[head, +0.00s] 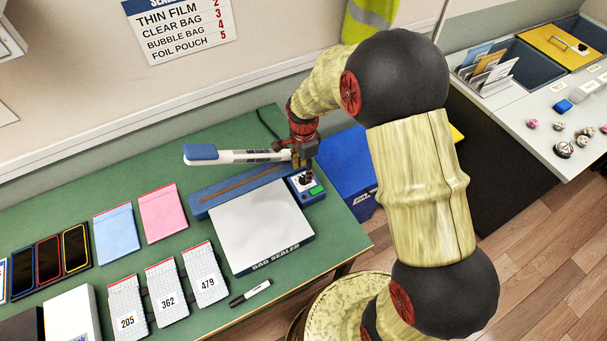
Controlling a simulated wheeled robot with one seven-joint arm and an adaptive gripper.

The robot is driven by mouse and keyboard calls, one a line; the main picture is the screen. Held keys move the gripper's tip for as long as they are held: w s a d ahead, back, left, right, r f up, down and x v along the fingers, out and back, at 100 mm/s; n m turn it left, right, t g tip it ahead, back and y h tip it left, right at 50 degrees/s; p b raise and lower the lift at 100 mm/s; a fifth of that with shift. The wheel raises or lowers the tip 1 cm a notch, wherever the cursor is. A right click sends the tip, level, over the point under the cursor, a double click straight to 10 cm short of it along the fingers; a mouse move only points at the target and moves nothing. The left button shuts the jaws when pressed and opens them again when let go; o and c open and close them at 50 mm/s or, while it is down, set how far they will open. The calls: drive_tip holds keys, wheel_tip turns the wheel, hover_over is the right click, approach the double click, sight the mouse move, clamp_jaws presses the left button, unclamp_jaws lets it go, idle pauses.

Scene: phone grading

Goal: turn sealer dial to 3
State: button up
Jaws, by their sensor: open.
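The bag sealer (262,228) stands on the green table, with its lever arm (235,155) raised. The dial (304,181) sits on the blue control box (313,196) at the sealer's right end, beside a green patch. My gripper (306,172) is open and points down right over the dial, with its fingertips close to it. The gripper hides part of the dial, so its setting cannot be read, and I cannot tell whether the fingers touch it. The wall chart (178,25) lists clear bag beside a 3.
A blue bin (345,165) stands beyond the table's right edge. A grey counter (540,110) is at right.

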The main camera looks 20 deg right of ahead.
sight(304, 179)
wheel_tip(304, 179, up, 8)
drive_tip(key=shift+r, duration=0.2)
idle(0.6)
drive_tip(key=s+d+r+n+t+b, duration=0.1)
drive_tip(key=s+r+n+t+b, duration=0.1)
drive_tip(key=s+r+n, duration=0.6)
drive_tip(key=s+r+n+t+b, duration=0.3)
drive_tip(key=s+r+n, duration=0.5)
drive_tip(key=s, duration=0.7)
drive_tip(key=shift+s+d+r+t, duration=0.15)
drive_tip(key=shift+s+d+t, duration=0.15)
drive_tip(key=shift+s+d, duration=0.1)
drive_tip(key=shift+c, duration=0.9)
